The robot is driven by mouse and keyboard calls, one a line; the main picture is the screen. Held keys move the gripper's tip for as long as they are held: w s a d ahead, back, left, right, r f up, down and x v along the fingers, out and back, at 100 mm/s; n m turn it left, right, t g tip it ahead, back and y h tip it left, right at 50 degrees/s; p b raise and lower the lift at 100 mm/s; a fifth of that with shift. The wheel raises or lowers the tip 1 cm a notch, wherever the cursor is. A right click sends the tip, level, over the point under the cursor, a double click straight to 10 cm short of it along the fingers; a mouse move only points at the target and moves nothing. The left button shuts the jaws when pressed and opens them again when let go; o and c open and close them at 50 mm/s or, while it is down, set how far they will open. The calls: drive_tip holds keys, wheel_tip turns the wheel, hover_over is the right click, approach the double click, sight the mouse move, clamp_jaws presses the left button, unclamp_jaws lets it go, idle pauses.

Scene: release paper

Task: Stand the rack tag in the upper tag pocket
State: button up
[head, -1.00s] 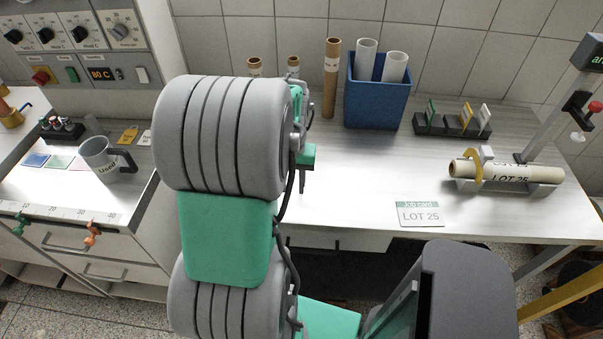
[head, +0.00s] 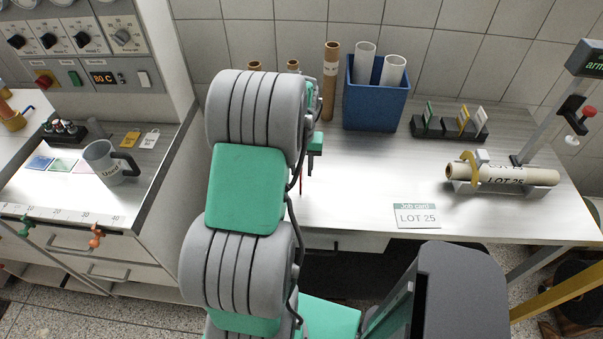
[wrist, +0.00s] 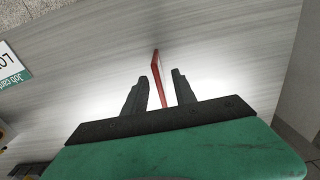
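A thin red tag (wrist: 157,78) shows edge-on in the wrist view, between the fingers of my gripper (wrist: 161,78). Gaps show on both sides of it, so the fingers look open and not closed on it. In the head view a red sliver (head: 301,180) shows over the bench beside my arm; my gripper is mostly hidden there. A black tag rack (head: 421,131) stands at the back right. It holds a green tag (head: 429,112), a yellow tag (head: 463,121) and a white tag (head: 480,119), with a gap between green and yellow. I cannot tell which pocket is the upper one.
A blue bin (head: 374,111) with white rolls stands behind, beside upright brown tubes (head: 330,80). A lettered roll (head: 503,174) lies in a cradle at right. A job card (head: 416,215) lies near the front edge. The bench middle is mostly clear.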

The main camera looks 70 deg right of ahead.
clamp_jaws()
idle(0.3)
idle(0.3)
